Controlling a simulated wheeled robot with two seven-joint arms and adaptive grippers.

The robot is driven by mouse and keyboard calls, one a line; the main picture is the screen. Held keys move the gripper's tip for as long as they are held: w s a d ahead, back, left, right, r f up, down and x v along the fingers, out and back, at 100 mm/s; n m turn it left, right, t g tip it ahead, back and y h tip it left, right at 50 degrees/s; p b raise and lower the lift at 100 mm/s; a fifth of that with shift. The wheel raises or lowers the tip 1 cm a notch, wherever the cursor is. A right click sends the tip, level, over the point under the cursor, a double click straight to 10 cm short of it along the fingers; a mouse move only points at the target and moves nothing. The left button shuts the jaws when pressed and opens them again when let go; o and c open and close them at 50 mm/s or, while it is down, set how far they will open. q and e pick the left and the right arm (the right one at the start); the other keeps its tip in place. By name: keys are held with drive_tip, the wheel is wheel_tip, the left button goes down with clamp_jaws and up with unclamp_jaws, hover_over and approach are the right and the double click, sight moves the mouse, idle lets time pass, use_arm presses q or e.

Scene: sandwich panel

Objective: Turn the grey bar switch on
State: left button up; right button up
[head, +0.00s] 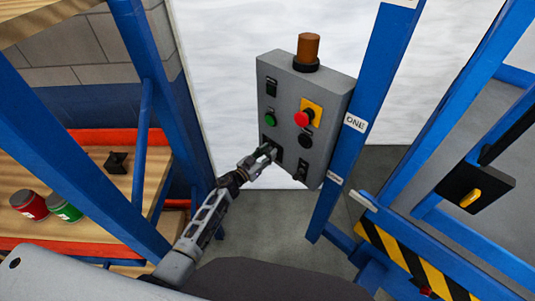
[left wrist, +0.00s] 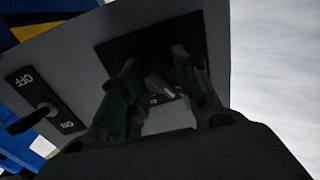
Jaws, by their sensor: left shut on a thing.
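The grey control panel (head: 290,95) hangs in the middle of the head view. My left gripper (head: 267,154) is at the panel's lower left, in front of a black switch plate (head: 278,151). In the left wrist view my left gripper (left wrist: 152,98) has its two fingers on either side of the grey bar switch (left wrist: 158,80), shut on it. The switch sits on a dark plate; its markings are shaded and partly hidden by the fingers, so its position is hard to tell. My right gripper is not in view.
A black lever switch on an OFF/ON plate (left wrist: 45,103) sits beside it. The panel also bears a green button (head: 270,119), a red button (head: 302,119) and an orange beacon (head: 308,48). A blue post (head: 365,110) stands close on the right, shelves on the left.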

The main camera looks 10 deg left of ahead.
use_arm(q)
drive_tip(key=shift+f+m, duration=0.1)
drive_tip(key=shift+m, duration=0.2)
drive_tip(key=m+b, duration=0.2)
drive_tip(key=m, duration=0.3)
drive_tip(key=shift+f+b, duration=0.1)
drive_tip(key=shift+b, duration=0.2)
drive_tip(key=m+b, duration=0.2)
drive_tip(key=m, duration=0.2)
drive_tip(key=shift+h, duration=0.4)
drive_tip(key=shift+m+b, duration=0.6)
drive_tip(key=shift+m, duration=0.5)
drive_tip(key=o, duration=1.1)
drive_tip(key=shift+c, duration=0.2)
